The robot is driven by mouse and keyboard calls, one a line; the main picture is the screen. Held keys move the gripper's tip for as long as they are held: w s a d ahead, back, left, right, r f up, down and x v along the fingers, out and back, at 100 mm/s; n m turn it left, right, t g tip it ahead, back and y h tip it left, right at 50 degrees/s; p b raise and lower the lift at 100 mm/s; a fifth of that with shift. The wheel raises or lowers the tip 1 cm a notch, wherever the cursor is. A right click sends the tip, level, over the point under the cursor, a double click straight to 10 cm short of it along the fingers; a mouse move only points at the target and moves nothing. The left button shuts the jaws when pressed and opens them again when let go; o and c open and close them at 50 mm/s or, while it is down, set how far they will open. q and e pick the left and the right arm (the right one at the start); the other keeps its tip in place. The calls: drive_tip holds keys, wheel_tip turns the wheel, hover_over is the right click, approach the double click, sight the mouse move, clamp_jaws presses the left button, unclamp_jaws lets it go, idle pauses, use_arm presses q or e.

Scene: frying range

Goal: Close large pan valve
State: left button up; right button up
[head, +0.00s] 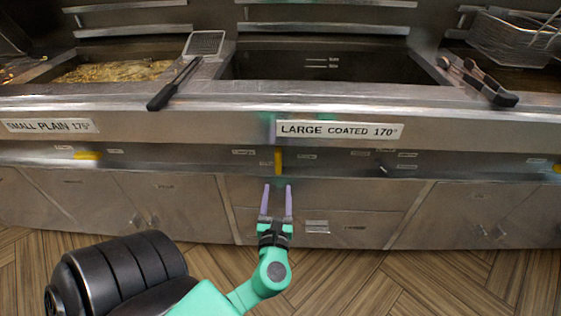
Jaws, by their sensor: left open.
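The large pan's valve handle (278,162) is a small yellow lever on the front panel, below the label reading "LARGE COATED 170°" (340,130). It stands upright. My left gripper (276,188) is open and empty, with two pale purple fingers pointing up toward the panel. In the picture the fingertips are just below the yellow handle, and a gap shows between them and it. How far they are from the panel in depth I cannot tell. My right gripper is not in view.
The large pan (325,66) is above. Another yellow handle (87,155) lies level under the "SMALL PLAIN" label (48,126). A flat skimmer (205,44) and black-handled tongs (478,78) rest on the rim. Baskets (515,38) stand at the right. Cabinet doors line the front below.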

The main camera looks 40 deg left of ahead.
sight(278, 159)
use_arm(q)
drive_tip(key=x, duration=1.3)
drive_tip(key=shift+s+a, duration=0.2)
drive_tip(key=shift+a, duration=0.1)
clamp_jaws()
